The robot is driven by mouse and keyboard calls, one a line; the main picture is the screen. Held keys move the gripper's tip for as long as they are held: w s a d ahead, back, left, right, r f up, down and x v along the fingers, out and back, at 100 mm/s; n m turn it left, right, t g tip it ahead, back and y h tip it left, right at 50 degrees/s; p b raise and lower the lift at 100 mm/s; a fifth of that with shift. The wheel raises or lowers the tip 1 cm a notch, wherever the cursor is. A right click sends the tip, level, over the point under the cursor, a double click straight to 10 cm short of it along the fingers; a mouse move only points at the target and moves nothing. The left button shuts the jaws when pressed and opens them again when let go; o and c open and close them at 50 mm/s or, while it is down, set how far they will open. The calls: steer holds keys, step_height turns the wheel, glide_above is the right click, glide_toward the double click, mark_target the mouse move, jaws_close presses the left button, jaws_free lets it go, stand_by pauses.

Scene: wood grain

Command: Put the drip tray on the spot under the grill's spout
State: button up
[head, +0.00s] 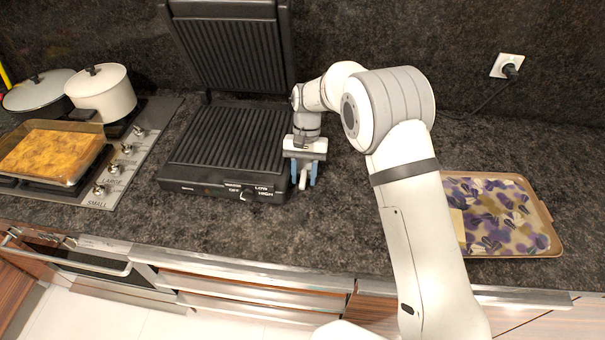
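The grill (228,145) is black and stands on the dark counter with its ribbed lid raised and its control knob at the front. My gripper (303,178) points down at the grill's right front corner, with two blue fingers apart. A small pale piece shows between the fingers; I cannot tell what it is or whether it is gripped. The spout and the spot under it cannot be made out. I cannot clearly identify the drip tray. A tan-rimmed tray (548,212) with a purple leaf pattern lies flat at the right, partly behind my arm.
A stove (147,140) at the left holds a white pot (103,92), a lidded pan (38,94) and a baking dish (98,128) of yellow food. A plug (510,70) sits in the wall socket. Counter between the grill and patterned tray is partly covered by my arm.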

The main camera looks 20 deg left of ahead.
steer(key=b+v, duration=0.2)
steer(key=v, duration=0.9)
steer(key=w+d+r+m+t+y, duration=0.1)
steer(key=d+r+t, duration=0.1)
steer(key=d+r, duration=0.85)
steer(key=s+d+r+m+t, duration=0.1)
steer(key=s+d, duration=0.3)
steer(key=d, duration=0.4)
steer(key=s+d+r+t+y, duration=0.1)
steer(key=s+d, duration=0.2)
steer(key=d, duration=0.4)
steer(key=s+d+r+m+t, duration=0.1)
steer(key=s+d, duration=0.3)
steer(key=d, duration=0.4)
steer(key=s+d+f+t, duration=0.2)
steer(key=s+d+f, duration=0.2)
steer(key=s+d, duration=0.4)
steer(key=s, duration=0.3)
steer(key=shift+t+h, duration=0.3)
steer(key=shift+s, duration=0.1)
